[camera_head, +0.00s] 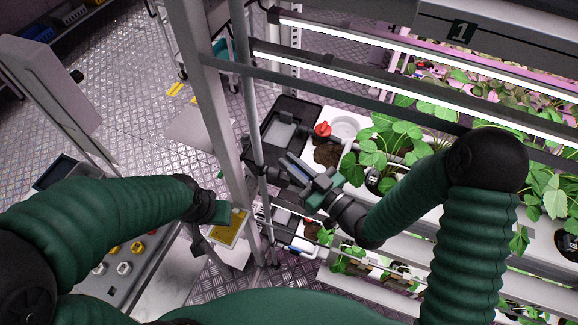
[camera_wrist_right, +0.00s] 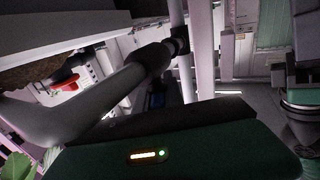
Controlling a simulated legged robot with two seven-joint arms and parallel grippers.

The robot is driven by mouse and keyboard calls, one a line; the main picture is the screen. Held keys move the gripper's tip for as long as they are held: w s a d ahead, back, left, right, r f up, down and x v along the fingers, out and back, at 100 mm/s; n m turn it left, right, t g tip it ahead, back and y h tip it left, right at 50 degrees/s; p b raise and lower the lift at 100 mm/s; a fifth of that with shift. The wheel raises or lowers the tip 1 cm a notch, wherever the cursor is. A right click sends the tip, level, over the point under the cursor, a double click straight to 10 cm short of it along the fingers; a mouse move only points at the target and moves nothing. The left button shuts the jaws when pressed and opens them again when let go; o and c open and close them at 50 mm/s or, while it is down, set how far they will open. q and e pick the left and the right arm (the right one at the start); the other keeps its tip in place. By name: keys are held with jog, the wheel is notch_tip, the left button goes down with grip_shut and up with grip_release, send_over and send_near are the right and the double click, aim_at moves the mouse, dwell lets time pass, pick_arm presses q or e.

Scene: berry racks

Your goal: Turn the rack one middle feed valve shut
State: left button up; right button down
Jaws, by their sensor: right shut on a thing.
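In the head view a red valve handle (camera_head: 322,129) stands on the top tier of rack one, at its left end beside a white cup. A second bit of red (camera_head: 308,221) shows one tier lower, partly hidden. My right gripper (camera_head: 302,178) is at the rack's left end between these two red parts. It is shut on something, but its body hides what. The right wrist view shows a red handle (camera_wrist_right: 66,83) at left, apart from my gripper body, beyond a grey pipe (camera_wrist_right: 105,95). My left gripper (camera_head: 221,212) is beside a yellow card; its jaws are unclear.
A rack post (camera_head: 222,120) stands left of my right gripper. Lit bars (camera_head: 400,90) and strawberry plants (camera_head: 385,145) lie to the right. A yellow card (camera_head: 230,227) hangs near the left gripper. A control box with several coloured knobs (camera_head: 124,267) is at lower left.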

jog(key=m+t+h, duration=0.1)
jog(key=m+t+h+b, duration=0.1)
jog(key=t+h, duration=0.1)
jog(key=shift+w+d+m, duration=0.2)
jog(key=shift+m, duration=0.2)
jog(key=m+t+h+b, duration=0.1)
jog(key=m+h, duration=0.1)
jog(key=h, duration=0.2)
jog(key=d+m+t+h+b, duration=0.1)
jog(key=m+h, duration=0.2)
jog(key=h, duration=0.1)
jog(key=d+m+t+h+b, duration=0.1)
jog(key=m+h, duration=0.2)
jog(key=h, duration=0.1)
jog(key=shift+w+r, duration=0.1)
jog(key=shift+w, duration=0.2)
jog(key=shift+d+r+m+g+h+b, duration=0.1)
jog(key=shift+d+m+g+h+b, duration=0.1)
jog(key=shift+m+h, duration=0.55)
jog(key=shift+d+m+g+h+b, duration=0.1)
jog(key=shift+m+g+h+b, duration=0.2)
jog(key=shift+h, duration=0.75)
jog(key=shift+d+m+h, duration=0.1)
jog(key=shift+m+h, duration=0.15)
jog(key=shift+h, duration=0.15)
jog(key=c, duration=1.4)
grip_release()
jog(key=shift+c, duration=0.2)
